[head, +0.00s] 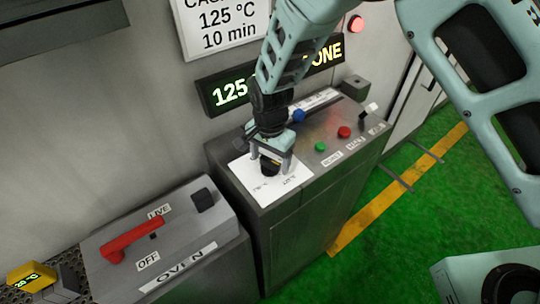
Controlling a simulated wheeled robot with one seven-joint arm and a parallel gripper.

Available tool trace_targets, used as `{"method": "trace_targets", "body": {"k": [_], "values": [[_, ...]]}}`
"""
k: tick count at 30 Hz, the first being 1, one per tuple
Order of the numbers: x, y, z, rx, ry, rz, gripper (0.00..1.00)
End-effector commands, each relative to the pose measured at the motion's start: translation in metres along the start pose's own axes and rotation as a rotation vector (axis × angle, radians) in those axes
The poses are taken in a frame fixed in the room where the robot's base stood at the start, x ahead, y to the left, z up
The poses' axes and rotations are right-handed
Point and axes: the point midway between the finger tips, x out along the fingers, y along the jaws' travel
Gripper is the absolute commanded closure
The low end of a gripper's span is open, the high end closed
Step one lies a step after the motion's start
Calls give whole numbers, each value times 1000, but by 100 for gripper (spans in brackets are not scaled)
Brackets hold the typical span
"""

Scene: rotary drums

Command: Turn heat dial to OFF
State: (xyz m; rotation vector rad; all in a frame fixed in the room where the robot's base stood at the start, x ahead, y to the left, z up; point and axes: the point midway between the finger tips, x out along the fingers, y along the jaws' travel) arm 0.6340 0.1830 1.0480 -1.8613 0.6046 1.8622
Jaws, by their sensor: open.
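The heat dial is a black knob (269,167) on a white label plate (262,189) on top of the grey control cabinet.
A blue knob (299,116), green button (320,147), red button (344,132) and a switch (369,110) share the cabinet top. A lit display (232,92) hangs behind. At left is an oven box with a red lever (132,239). Green floor (400,240) is open at right.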

Motion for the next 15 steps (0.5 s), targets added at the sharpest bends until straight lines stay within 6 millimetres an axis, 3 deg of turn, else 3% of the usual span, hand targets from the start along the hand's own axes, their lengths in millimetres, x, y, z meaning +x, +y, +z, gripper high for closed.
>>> {"method": "trace_targets", "body": {"k": [4, 5, 9, 15], "values": [[0, 0, 0, 0, 0, 0, 24], [0, 0, 0, 0, 0, 0, 29], [0, 0, 0, 0, 0, 0, 68], [0, 0, 0, -4, 0, 0, 68]]}}
